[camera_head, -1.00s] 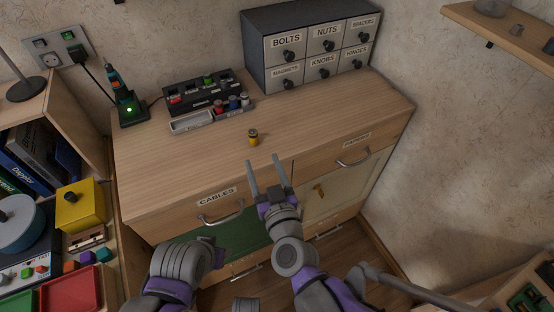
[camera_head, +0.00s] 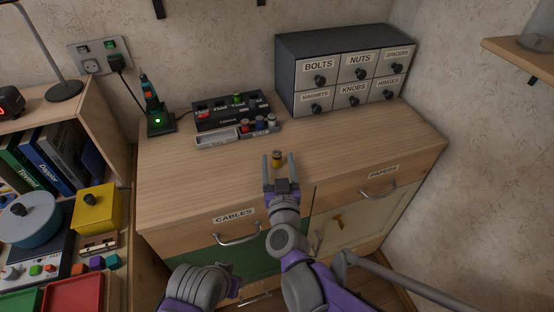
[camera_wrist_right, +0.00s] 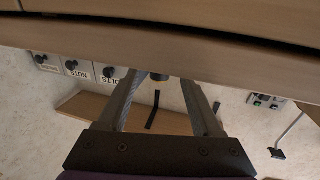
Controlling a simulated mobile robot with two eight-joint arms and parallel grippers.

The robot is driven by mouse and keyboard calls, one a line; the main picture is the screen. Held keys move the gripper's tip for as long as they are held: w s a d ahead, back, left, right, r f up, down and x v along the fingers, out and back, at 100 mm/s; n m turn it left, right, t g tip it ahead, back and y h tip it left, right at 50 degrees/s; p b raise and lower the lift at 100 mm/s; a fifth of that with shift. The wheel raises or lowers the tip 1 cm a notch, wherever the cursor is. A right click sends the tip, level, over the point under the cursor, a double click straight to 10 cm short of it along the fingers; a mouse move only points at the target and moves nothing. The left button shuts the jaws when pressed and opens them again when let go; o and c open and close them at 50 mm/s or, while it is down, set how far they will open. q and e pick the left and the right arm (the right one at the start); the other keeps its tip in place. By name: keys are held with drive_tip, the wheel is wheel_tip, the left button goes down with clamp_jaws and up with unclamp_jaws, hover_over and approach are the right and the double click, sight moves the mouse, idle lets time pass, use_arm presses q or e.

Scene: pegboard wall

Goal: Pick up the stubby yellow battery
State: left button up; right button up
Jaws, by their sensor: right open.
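The stubby yellow battery (camera_head: 277,160) stands upright on the wooden worktop (camera_head: 200,175), with a dark top. My right gripper (camera_head: 279,158) is open, reaching in from the front edge. Its two fingers appear on either side of the battery in the head view, with gaps on both sides. In the right wrist view, the open gripper (camera_wrist_right: 160,78) shows a small dark end of the battery (camera_wrist_right: 158,76) between the fingers; the rest is hidden. My left arm shows low in the head view, but its gripper is not visible.
Behind the battery are a grey tray (camera_head: 217,140) with small cells and a black charger (camera_head: 230,110). A labelled drawer cabinet (camera_head: 345,75) stands at the back right. A tool in a dock (camera_head: 157,118) is at the left. The worktop around the battery is clear.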

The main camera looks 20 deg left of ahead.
drive_tip(key=shift+w, duration=0.25)
clamp_jaws()
idle(0.3)
